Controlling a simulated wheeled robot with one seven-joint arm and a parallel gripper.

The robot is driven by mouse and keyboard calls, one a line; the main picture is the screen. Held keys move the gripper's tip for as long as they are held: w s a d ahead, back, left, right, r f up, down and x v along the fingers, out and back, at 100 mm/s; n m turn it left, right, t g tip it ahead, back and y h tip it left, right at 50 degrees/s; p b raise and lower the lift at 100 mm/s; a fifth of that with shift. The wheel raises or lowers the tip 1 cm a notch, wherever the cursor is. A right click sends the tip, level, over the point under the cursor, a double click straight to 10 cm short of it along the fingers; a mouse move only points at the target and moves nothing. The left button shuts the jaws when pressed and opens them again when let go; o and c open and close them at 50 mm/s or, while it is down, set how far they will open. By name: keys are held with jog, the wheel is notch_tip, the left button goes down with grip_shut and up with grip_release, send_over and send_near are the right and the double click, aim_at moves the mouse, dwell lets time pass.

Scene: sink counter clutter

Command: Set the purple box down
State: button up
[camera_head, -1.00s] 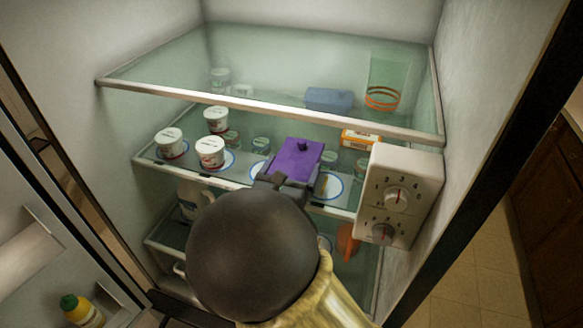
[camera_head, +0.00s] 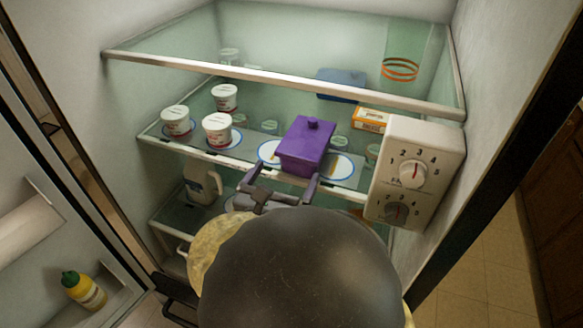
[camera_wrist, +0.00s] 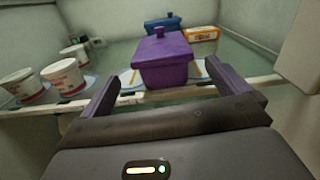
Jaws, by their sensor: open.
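The purple box (camera_head: 305,146), with a lid and a small knob, stands upright on the middle glass shelf (camera_head: 243,163) of the fridge, near its front edge. It overlaps the pale blue-rimmed discs on that shelf. In the wrist view the purple box (camera_wrist: 162,62) stands beyond and between my fingers, with a gap to each. My gripper (camera_head: 283,182) is open and empty, just in front of the shelf edge. Its fingers (camera_wrist: 168,92) frame the box from the near side without touching it.
White cups (camera_head: 217,130) stand left of the box. An orange-and-white carton (camera_head: 371,119) and a blue box (camera_head: 341,84) are behind it. The dial unit (camera_head: 413,173) is close on the right. The upper shelf's front rail (camera_head: 280,80) runs above. A jug (camera_head: 201,183) stands below.

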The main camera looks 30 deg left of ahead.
jog(key=shift+s+d, duration=0.15)
jog(key=shift+s, duration=0.75)
jog(key=shift+w, duration=0.1)
